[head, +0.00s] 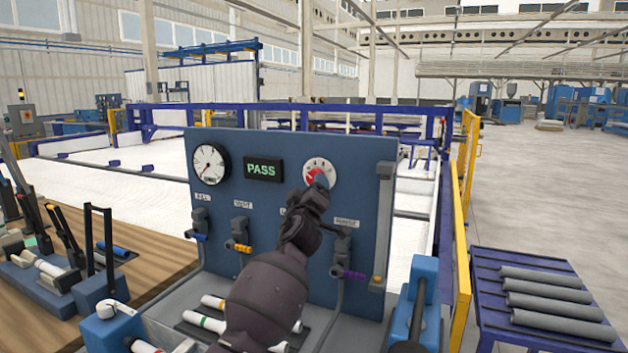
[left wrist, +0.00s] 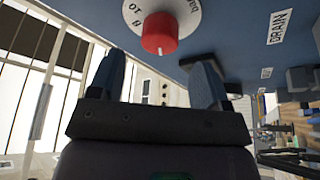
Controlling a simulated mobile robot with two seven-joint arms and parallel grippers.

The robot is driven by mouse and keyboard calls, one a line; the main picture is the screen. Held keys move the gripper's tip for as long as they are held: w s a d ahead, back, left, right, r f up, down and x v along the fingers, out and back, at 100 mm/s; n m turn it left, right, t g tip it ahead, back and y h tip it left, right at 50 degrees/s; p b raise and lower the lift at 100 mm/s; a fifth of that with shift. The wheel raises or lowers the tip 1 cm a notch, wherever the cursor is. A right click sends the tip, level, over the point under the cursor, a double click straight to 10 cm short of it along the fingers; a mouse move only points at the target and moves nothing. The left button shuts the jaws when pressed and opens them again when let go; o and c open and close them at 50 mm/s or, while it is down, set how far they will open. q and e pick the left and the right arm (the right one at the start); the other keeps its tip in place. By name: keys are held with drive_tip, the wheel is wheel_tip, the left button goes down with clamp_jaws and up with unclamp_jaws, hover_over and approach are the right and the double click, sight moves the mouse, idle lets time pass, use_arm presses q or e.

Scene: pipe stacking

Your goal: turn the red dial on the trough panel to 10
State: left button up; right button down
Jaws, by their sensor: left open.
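The red dial (head: 312,175) sits on a white round scale plate (head: 320,163) at the upper right of the blue trough panel (head: 262,225). In the left wrist view the red dial (left wrist: 159,35) sticks out from its plate (left wrist: 185,12), where "8", "10" and part of "bar" can be read. My left gripper (head: 318,190) is in front of the dial and partly hides it in the head view. In the left wrist view my left gripper (left wrist: 157,78) is open, with nothing between its fingers. The dial appears beyond the fingertips.
Valves with blue (head: 198,237), yellow (head: 240,248) and purple (head: 353,275) handles sit below. A rack of grey pipes (head: 545,300) stands at right.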

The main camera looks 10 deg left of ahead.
use_arm(q)
drive_tip(key=shift+b+x, duration=0.6)
drive_tip(key=shift+x, duration=2.4)
drive_tip(key=c, duration=0.9)
